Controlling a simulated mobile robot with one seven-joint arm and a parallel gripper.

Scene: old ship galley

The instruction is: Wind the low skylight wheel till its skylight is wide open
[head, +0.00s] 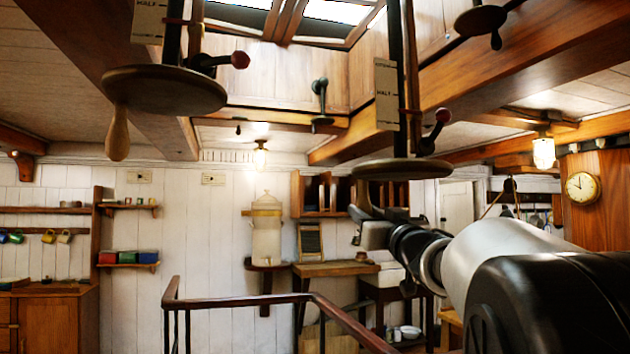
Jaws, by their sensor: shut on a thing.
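A flat dark wheel (403,169) hangs edge-on at the foot of a vertical rod, right of centre; it is the lowest of the wheels in view. My gripper (362,214) is just under its left side, shut on what looks like the wheel's hanging handle, mostly hidden by the jaws. A card marked HALF (386,95) and a red-knobbed lever (437,126) are beside the rod. Skylight panes (338,10) show at the top edge, cut off; I cannot tell how far this wheel's skylight is open.
A second wheel (165,89) with a hanging wooden handle (117,133) is at upper left, and a third (480,20) at upper right. A wooden handrail (240,303) crosses below. Ceiling beams (500,75) run close to the rods. A clock (583,188) hangs at right.

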